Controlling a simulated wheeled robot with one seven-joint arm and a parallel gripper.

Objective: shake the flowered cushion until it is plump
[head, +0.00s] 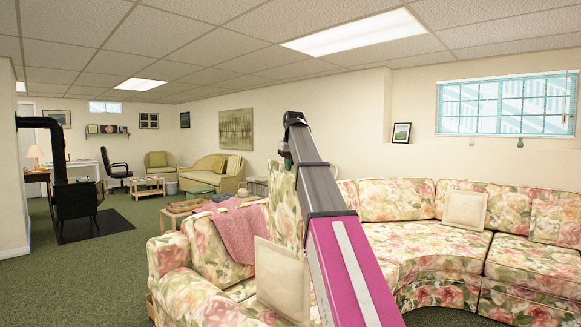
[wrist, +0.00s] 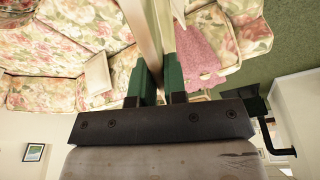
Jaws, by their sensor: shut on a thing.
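The flowered cushion (head: 284,205) shows in the head view as an upright pink, green and cream panel just left of my arm. It hangs below my gripper (head: 286,158), whose fingers are mostly hidden by my arm there. In the wrist view my gripper (wrist: 161,68) has its green fingers shut on the cushion, which shows nearly edge-on as a pale strip (wrist: 146,32) running up out of the picture. The cushion appears held in front of the sofa; its right part is hidden behind my arm, and I cannot judge how plump it is.
A curved floral sofa (head: 440,257) fills the right and foreground. It bears cream cushions (head: 465,210) (head: 282,282) and a pink throw (head: 240,235). A low wooden table (head: 180,208) stands behind its left end. A black stove (head: 76,200) is far left; green carpet (head: 90,275) is clear.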

